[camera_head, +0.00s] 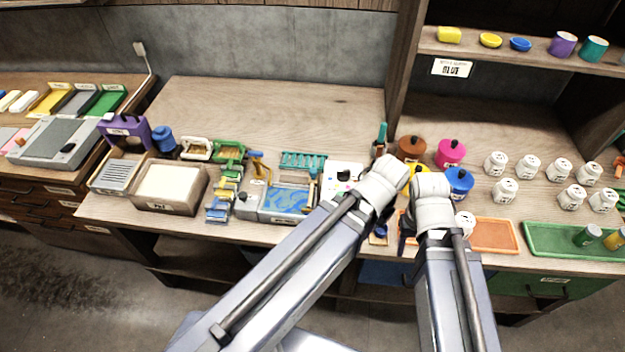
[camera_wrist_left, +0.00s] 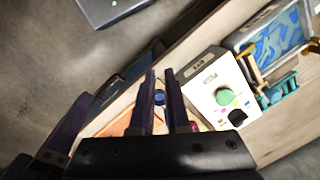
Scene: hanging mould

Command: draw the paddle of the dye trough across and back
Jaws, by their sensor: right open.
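The dye trough (camera_head: 284,201) is a grey tray with a blue marbled bath, left of my arms near the table's front edge. It also shows at the upper right of the left wrist view (camera_wrist_left: 272,42). A wooden piece at its right end (camera_head: 312,188) looks like the paddle; its exact shape is unclear. My left gripper (camera_wrist_left: 160,76) has its two dark fingers apart, with nothing visibly held, away from the trough. My right gripper (camera_head: 403,232) is open, right of the left one and farther from the trough.
A teal rack (camera_head: 304,160) stands behind the trough. Blue, pink and brown pots crowd behind my right wrist, with an orange tray (camera_head: 496,236) to the right.

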